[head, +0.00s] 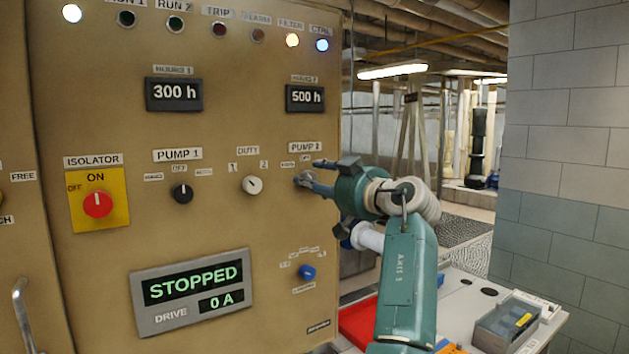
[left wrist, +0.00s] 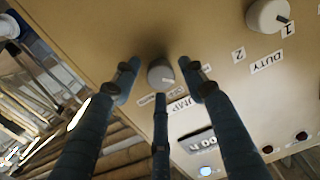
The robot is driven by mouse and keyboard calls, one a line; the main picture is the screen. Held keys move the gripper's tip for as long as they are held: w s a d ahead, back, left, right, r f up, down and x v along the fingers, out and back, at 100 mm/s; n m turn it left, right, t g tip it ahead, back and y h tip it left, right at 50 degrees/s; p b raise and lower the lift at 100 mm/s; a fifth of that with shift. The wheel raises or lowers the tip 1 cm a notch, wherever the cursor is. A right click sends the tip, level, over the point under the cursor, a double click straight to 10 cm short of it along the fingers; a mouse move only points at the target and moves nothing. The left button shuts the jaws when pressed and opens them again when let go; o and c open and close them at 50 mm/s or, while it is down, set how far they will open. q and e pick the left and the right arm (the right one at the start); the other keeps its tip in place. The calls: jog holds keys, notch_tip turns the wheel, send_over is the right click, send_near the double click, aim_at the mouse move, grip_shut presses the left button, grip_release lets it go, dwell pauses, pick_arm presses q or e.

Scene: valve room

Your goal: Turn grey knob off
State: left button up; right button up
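The grey knob (head: 301,180) is under the PUMP 2 label (head: 305,147) on the tan panel, partly hidden by my fingers in the head view. In the left wrist view the round grey knob (left wrist: 160,73) sits between the spread fingertips, close to the panel. My left gripper (head: 315,174) is open at the knob; its three fingers also show in the left wrist view (left wrist: 161,85), with gaps beside the knob. I cannot tell whether any finger touches it. Which way the knob points is unclear. My right gripper is not in view.
The white DUTY knob (head: 252,185), black PUMP 1 knob (head: 182,193) and red isolator knob (head: 97,204) are to the left. A blue knob (head: 307,272) is below. The drive display (head: 192,291) reads STOPPED, 0 A. A bench (head: 470,300) stands right of the panel.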

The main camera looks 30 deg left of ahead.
pick_arm(q)
jog(key=c, duration=0.9)
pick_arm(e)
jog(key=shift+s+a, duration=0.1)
pick_arm(q)
jog(key=shift+o, duration=0.2)
jog(key=shift+a+m, duration=0.1)
jog(key=shift+m, duration=0.3)
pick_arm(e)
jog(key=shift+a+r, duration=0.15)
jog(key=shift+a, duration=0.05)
pick_arm(q)
jog(key=shift+r+m, duration=0.1)
jog(key=shift+m, duration=0.2)
jog(key=shift+m+p, duration=0.45)
jog(key=shift+m, duration=0.25)
jog(key=m+p, duration=0.1)
jog(key=m, duration=0.3)
jog(key=shift+m, duration=1)
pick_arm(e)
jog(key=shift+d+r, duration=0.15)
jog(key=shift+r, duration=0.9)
pick_arm(q)
jog(key=shift+p, duration=0.3)
